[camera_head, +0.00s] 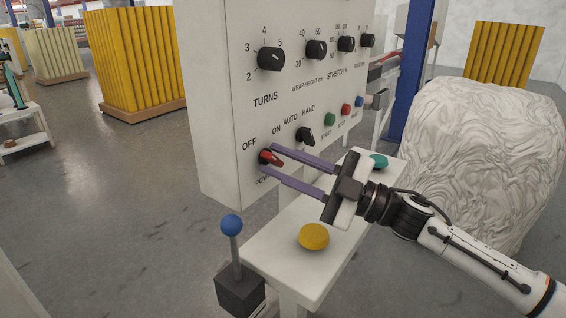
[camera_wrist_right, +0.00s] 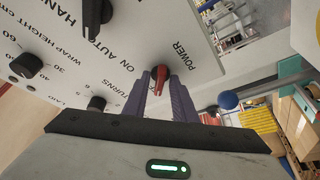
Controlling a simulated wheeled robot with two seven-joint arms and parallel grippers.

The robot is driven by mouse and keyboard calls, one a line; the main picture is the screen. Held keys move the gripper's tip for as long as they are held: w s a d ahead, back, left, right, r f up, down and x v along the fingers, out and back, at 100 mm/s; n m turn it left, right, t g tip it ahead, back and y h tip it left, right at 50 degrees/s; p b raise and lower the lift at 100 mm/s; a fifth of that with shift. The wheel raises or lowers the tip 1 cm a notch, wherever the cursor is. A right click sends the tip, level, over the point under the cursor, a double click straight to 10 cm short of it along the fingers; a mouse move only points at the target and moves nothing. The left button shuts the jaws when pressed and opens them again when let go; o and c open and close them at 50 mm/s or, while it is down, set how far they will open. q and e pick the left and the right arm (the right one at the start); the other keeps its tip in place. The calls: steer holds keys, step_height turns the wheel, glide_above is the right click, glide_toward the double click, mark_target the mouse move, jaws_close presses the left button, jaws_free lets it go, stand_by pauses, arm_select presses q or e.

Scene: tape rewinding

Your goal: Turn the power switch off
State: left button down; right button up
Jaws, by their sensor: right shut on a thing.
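The power switch (camera_head: 271,158) is a small red knob low on the white control panel (camera_head: 225,80), between the words OFF, ON and POWER. It also shows as a red knob in the wrist view (camera_wrist_right: 161,73). My right gripper (camera_head: 268,159) reaches in from the right, its two purple fingers on either side of the knob. In the wrist view the finger ends (camera_wrist_right: 160,82) close around the red knob, partly hiding its lower end. I cannot tell exactly which word the knob points to. My left gripper is not in view.
A black AUTO/HAND selector (camera_head: 306,136) sits just above the upper finger, with green, red and blue buttons to its right. A white shelf below carries a yellow button (camera_head: 314,236) and a teal button (camera_head: 379,161). A blue-topped lever (camera_head: 231,225) stands left of it. A wrapped bale (camera_head: 485,150) is at right.

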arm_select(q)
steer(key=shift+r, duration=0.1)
arm_select(e)
steer(key=o, duration=0.7)
steer(key=shift+c, duration=0.2)
steer(key=shift+d, duration=0.1)
arm_select(q)
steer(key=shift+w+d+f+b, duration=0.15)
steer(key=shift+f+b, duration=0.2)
steer(key=shift+b, duration=0.3)
arm_select(e)
steer(key=v, duration=1)
steer(key=shift+s+f, duration=0.15)
